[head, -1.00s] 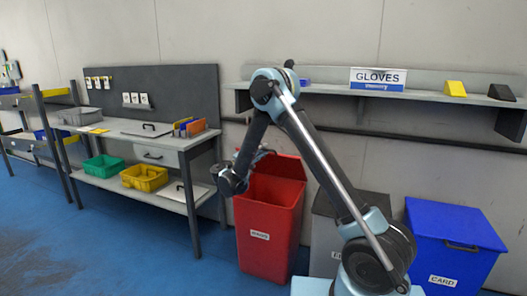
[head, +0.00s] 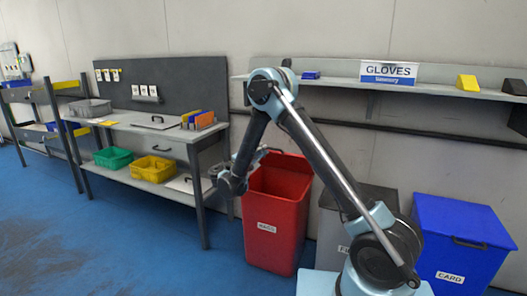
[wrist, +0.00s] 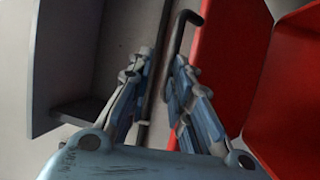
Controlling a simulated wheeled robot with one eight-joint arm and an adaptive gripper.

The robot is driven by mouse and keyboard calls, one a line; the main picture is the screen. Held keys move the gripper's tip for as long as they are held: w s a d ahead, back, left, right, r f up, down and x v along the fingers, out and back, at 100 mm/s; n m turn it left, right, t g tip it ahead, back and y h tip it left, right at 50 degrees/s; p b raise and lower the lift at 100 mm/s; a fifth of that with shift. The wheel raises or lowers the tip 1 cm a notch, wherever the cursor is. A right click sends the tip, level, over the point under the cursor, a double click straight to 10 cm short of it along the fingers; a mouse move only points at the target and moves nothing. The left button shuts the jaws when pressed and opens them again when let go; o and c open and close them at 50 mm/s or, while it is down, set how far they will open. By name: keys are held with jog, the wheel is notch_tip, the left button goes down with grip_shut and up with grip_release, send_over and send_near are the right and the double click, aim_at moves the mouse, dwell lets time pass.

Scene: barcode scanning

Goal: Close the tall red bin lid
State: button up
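The tall red bin (head: 272,232) stands by the wall with a white label on its front. Its lid (head: 285,175) is open, raised at the back towards the wall. My gripper (wrist: 161,62) is open, its two fingers apart, at the bin's left side near the lid. In the wrist view the red lid (wrist: 225,60) fills the right of my fingers. A dark hooked bar (wrist: 182,32), which looks like the lid's handle, reaches close to the right fingertip; I cannot tell whether they touch. In the head view my wrist partly hides the fingers.
A grey bin (head: 345,225) and a blue bin (head: 462,245) stand to the right. A workbench (head: 165,133) with trays is on the left. A wall shelf (head: 340,80) and a dark rail (head: 340,124) run behind. Blue floor is clear at the front left.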

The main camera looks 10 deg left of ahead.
jog(key=s+a+f, duration=0.5)
jog(key=s+a, duration=0.1)
jog(key=s, duration=0.1)
dwell(1.3)
dwell(0.3)
